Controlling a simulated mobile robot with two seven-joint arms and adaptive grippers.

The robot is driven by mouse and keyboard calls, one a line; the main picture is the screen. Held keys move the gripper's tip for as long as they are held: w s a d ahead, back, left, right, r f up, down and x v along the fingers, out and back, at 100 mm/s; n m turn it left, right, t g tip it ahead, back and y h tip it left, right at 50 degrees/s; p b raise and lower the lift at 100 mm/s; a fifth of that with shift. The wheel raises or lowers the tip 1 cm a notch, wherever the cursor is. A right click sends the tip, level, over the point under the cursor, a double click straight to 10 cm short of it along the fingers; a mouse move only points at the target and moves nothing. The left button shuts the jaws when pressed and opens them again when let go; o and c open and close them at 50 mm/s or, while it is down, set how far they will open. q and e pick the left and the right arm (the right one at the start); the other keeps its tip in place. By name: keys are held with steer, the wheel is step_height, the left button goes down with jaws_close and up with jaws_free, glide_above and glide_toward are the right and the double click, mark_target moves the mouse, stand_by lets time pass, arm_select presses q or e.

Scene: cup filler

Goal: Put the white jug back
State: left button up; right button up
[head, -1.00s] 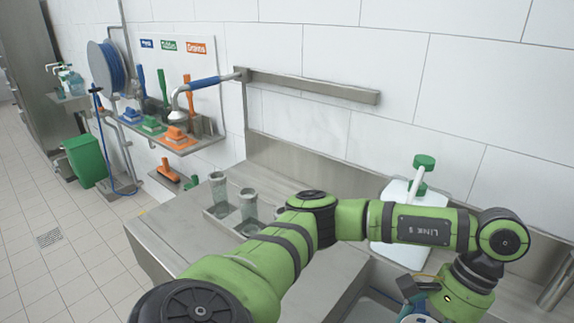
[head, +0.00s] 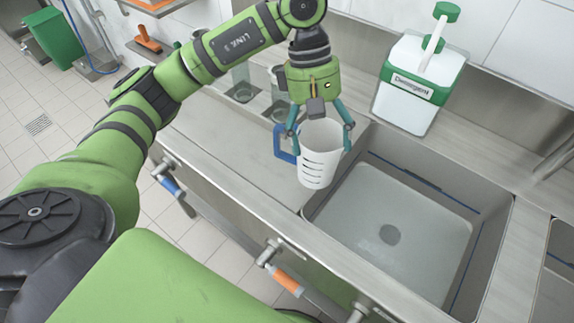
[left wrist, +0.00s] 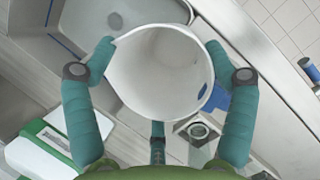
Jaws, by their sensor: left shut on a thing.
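The white jug (head: 318,160) has a blue handle (head: 285,144) on its left side and dark marks down its wall. My left gripper (head: 319,133) comes down from above and is shut on the jug, its teal fingers around the upper part. The jug is held roughly upright near the sink's left edge; I cannot tell whether its base touches the counter. In the left wrist view, the jug's open mouth (left wrist: 165,75) sits between the fingers and looks empty. The right gripper is not in view.
The sink (head: 400,235) lies to the right of the jug. A detergent container (head: 415,85) with a green pump stands behind the sink. Clear glass vessels (head: 243,84) stand on the counter behind my arm. Bare steel counter (head: 235,150) lies left of the jug. Tap handles (head: 285,280) line the front.

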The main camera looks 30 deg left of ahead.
mark_target(341, 133)
arm_select(q)
steer(key=n, duration=0.2)
steer(key=d+n+t+b, duration=0.1)
steer(key=w+d+r+n+t, duration=0.1)
steer(key=n, duration=0.1)
steer(key=shift+n+h+b, duration=0.3)
steer(key=shift+b, duration=0.05)
steer(key=n, duration=0.1)
steer(key=n+t+b, duration=0.1)
steer(key=n, duration=0.1)
steer(key=d+r+n+t, duration=0.1)
steer(key=n, duration=0.1)
steer(key=shift+w+r, duration=0.1)
steer(key=shift+w, duration=0.25)
steer(key=n, duration=0.2)
steer(key=r+n+y+b, duration=0.1)
steer(key=shift+w+d+n+t, duration=0.2)
steer(key=shift+d+n+t, duration=0.1)
steer(key=shift+t, duration=0.1)
steer(key=w+a+f+p, duration=0.1)
steer(key=a+f+p, duration=0.2)
steer(key=a+f, duration=0.8)
steer(key=shift+a+p, duration=0.3)
steer(key=shift+a, duration=0.05)
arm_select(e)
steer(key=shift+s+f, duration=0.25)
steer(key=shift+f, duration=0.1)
arm_select(q)
steer(key=shift+w, duration=0.1)
